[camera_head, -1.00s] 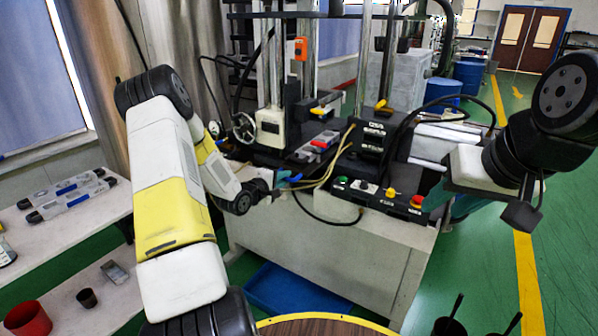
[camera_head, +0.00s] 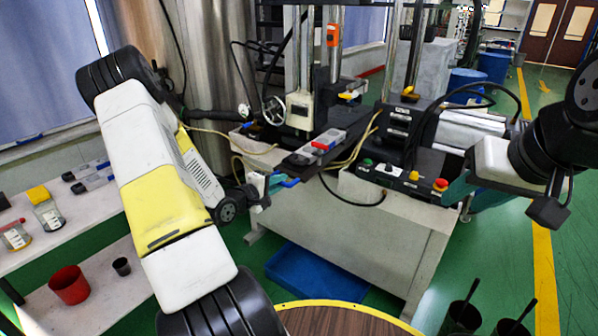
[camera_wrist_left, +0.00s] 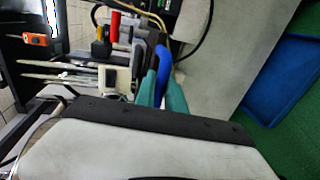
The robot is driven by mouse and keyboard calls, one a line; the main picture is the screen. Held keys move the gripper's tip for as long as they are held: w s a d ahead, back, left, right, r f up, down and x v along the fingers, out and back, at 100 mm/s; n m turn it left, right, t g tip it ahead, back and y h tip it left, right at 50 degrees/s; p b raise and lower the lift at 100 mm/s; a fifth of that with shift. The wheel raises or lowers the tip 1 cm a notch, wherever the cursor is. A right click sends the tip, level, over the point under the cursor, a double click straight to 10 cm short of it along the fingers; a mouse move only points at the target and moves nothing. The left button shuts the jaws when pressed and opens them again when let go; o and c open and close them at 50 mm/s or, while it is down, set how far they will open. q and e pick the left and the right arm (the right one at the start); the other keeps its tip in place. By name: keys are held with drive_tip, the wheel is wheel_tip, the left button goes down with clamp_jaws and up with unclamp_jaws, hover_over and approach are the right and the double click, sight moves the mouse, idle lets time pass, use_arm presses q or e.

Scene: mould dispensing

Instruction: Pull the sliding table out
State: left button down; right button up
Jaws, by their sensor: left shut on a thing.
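The sliding table (camera_head: 300,158) is a dark plate on the machine, jutting out toward me past the machine's front edge. A grey mould with red parts (camera_head: 322,146) lies on it. The blue handle (camera_head: 290,183) is at its near end. My left gripper (camera_head: 276,184) is shut on this handle. In the left wrist view, its teal fingers (camera_wrist_left: 160,92) lie beside the blue handle (camera_wrist_left: 163,65). My right gripper (camera_head: 460,190) is at the right, near the control box; its fingertips are partly hidden, so its opening is unclear.
The control box (camera_head: 405,178) with coloured buttons is on the machine front. A blue bin (camera_head: 315,273) lies on the floor below. A round wooden table (camera_head: 340,322) is close in front. A white shelf (camera_head: 40,240) with bottles and cups is at the left.

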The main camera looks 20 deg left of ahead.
use_arm(q)
drive_tip(key=shift+s, duration=0.15)
drive_tip(key=c, duration=1.4)
unclamp_jaws()
drive_tip(key=shift+a, duration=0.1)
drive_tip(key=v, duration=0.7)
drive_tip(key=shift+s, duration=0.35)
